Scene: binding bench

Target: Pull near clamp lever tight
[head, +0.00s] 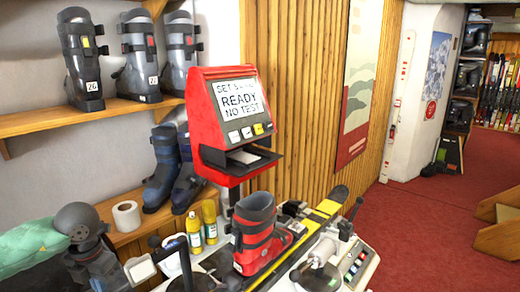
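A red and dark grey ski boot (256,237) stands upright on the bench, by a ski with a black and yellow top (328,207). To its right is a grey metal fixture (318,272) with a round base and a dark upper part. At the lower left is a pale block (140,269) beside a dark, upright bar-like part. I cannot tell which part is the near clamp lever, or whether it is tight.
A red test machine (231,105) with a screen reading "READY NO TEST" stands behind the boot. A button panel (355,260) is at the right. Shelves hold more boots. Red carpet lies open at right.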

